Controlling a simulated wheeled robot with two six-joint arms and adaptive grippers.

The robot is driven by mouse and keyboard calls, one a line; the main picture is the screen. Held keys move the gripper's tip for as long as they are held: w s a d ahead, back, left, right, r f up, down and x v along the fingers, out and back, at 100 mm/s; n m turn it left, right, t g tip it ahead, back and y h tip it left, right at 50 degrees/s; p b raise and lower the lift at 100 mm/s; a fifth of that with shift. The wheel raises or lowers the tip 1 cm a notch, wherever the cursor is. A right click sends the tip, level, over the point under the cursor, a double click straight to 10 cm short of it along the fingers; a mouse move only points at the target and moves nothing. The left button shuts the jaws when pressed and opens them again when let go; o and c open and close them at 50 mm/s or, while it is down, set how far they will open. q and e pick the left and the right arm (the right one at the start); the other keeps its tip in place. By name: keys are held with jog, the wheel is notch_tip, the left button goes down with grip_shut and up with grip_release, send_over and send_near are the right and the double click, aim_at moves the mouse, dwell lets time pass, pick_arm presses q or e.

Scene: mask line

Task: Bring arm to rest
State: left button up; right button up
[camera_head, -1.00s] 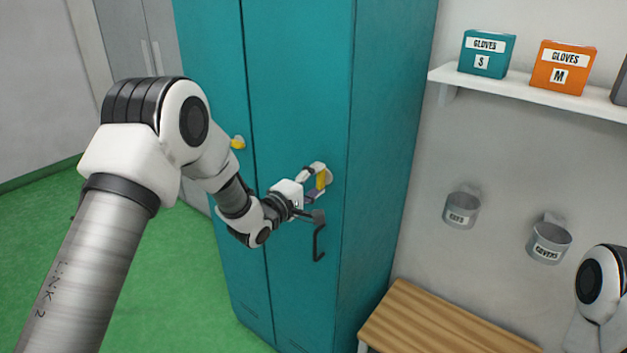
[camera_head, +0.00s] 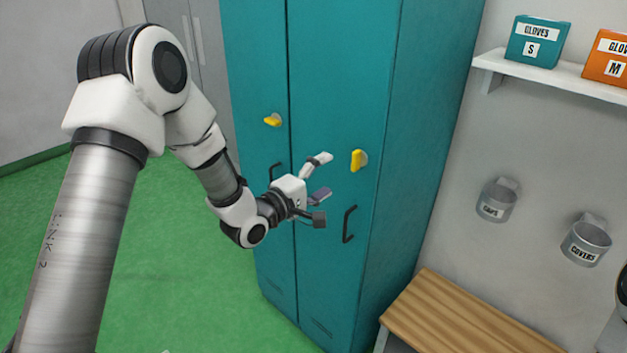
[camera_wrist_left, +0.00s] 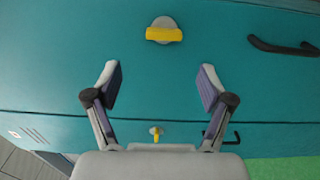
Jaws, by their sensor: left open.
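My left gripper (camera_head: 324,176) is open and empty in front of the teal locker (camera_head: 340,70). In the left wrist view its two fingers (camera_wrist_left: 159,78) are spread with a clear gap between them. The yellow knob (camera_head: 358,160) on the right door is apart from the fingers; in the wrist view this knob (camera_wrist_left: 164,35) sits beyond the fingertips. Another yellow knob (camera_head: 272,120) is on the left door. Both locker doors look shut. My right gripper is out of view; only a bit of my right arm shows at the right edge.
Black handles stick out from the right door (camera_head: 348,224) and left door (camera_head: 275,172). A wooden bench (camera_head: 460,318) stands right of the locker. Above it are two wall cups and a shelf (camera_head: 550,75) with glove boxes. Green floor (camera_head: 190,270) is open at left.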

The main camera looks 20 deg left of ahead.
pick_arm(q)
jog(key=s+d+f+m+g+y, duration=0.1)
jog(key=s+f+g, duration=0.2)
jog(key=s+f, duration=0.5)
jog(key=s+d+f+m+g+y, duration=0.1)
jog(key=s+f+g, duration=0.25)
jog(key=f, duration=0.75)
jog(key=s+d+f+m+g, duration=0.1)
jog(key=s+f+g, duration=0.2)
jog(key=s+f, duration=0.55)
jog(key=s+a+f+m+g+y, duration=0.1)
jog(key=s+f+m+g+y, duration=0.1)
jog(key=s, duration=0.6)
jog(key=s+a+f+m+g+y, duration=0.2)
jog(key=s+f+m+g, duration=0.3)
jog(key=s+m, duration=0.3)
jog(key=shift+s+a+f+m, duration=0.3)
jog(key=shift+s+f+m, duration=0.1)
jog(key=shift+s+f, duration=0.15)
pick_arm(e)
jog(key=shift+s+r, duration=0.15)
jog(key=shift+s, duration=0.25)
pick_arm(q)
jog(key=shift+g, duration=0.25)
